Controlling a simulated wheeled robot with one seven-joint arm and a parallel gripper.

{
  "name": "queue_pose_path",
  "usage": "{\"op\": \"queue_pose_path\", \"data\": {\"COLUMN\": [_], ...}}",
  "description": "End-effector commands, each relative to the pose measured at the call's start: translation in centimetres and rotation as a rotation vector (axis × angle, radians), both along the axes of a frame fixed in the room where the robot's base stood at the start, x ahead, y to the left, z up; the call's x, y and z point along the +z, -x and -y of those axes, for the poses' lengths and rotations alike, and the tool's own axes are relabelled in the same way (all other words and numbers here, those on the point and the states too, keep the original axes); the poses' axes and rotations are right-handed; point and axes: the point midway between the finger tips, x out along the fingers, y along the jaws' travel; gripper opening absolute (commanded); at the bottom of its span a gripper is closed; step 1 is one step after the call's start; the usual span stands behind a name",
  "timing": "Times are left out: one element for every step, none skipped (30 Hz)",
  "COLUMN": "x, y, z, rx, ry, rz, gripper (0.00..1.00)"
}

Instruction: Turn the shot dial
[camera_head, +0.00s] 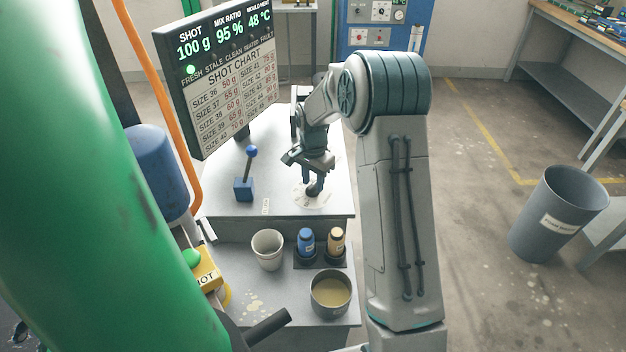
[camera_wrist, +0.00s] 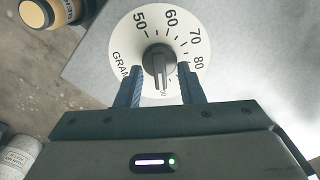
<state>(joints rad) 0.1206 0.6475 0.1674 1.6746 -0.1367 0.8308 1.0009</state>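The shot dial (camera_wrist: 158,60) is a white round plate with a grey knob (camera_wrist: 158,62) at its centre. It shows 50, 60, 70 and 80 and part of the word GRAMS. The knob's long end points down in the wrist view, toward my gripper body. My gripper (camera_wrist: 160,78) is open, its two dark fingers apart on either side of the knob's lower part; I cannot tell whether they touch it. In the head view my gripper (camera_head: 314,188) points down over the dial plate (camera_head: 303,196) and hides most of it. The display (camera_head: 222,75) reads SHOT 100 g.
A blue lever (camera_head: 247,175) stands left of the dial. A white cup (camera_head: 267,249), blue and orange bottles (camera_head: 306,240) and a metal pot (camera_head: 330,294) sit on the lower shelf. A green cylinder (camera_head: 90,180) fills the left. A grey bin (camera_head: 558,213) stands right.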

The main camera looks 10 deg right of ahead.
Motion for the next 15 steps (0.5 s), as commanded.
{"op": "queue_pose_path", "data": {"x": [-0.27, -0.38, -0.48, -0.51, -0.53, -0.54, -0.53, -0.53, -0.52, -0.52, -0.51, -0.5, -0.5, -0.5, -0.49], "y": [0.04, 0.04, 0.03, 0.03, 0.02, 0.02, 0.02, 0.02, 0.02, 0.02, 0.02, 0.02, 0.02, 0.02, 0.02], "z": [0.0, 0.0, -0.01, 0.0, -0.01, -0.01, -0.01, -0.01, -0.01, -0.01, -0.01, -0.01, -0.01, -0.01, -0.01], "rx": [0.0, 0.0, 0.0, 0.0, 0.0, 0.0, 0.0, 0.0, 0.0, 0.0, 0.0, 0.0, 0.0, 0.0, 0.0], "ry": [0.0, 0.0, -0.001, -0.001, 0.0, 0.0, 0.0, 0.0, 0.0, 0.0, 0.0, 0.0, 0.0, 0.0, 0.0], "rz": [-0.001, -0.001, -0.001, -0.001, 0.0, 0.0, 0.0, 0.0, 0.0, 0.0, 0.0, 0.0, 0.0, 0.0, 0.0], "gripper": [0.35, 0.35, 0.35, 0.35, 0.35, 0.35, 0.35, 0.35, 0.35, 0.35, 0.29, 0.18, 0.1, 0.01, 0.0]}}
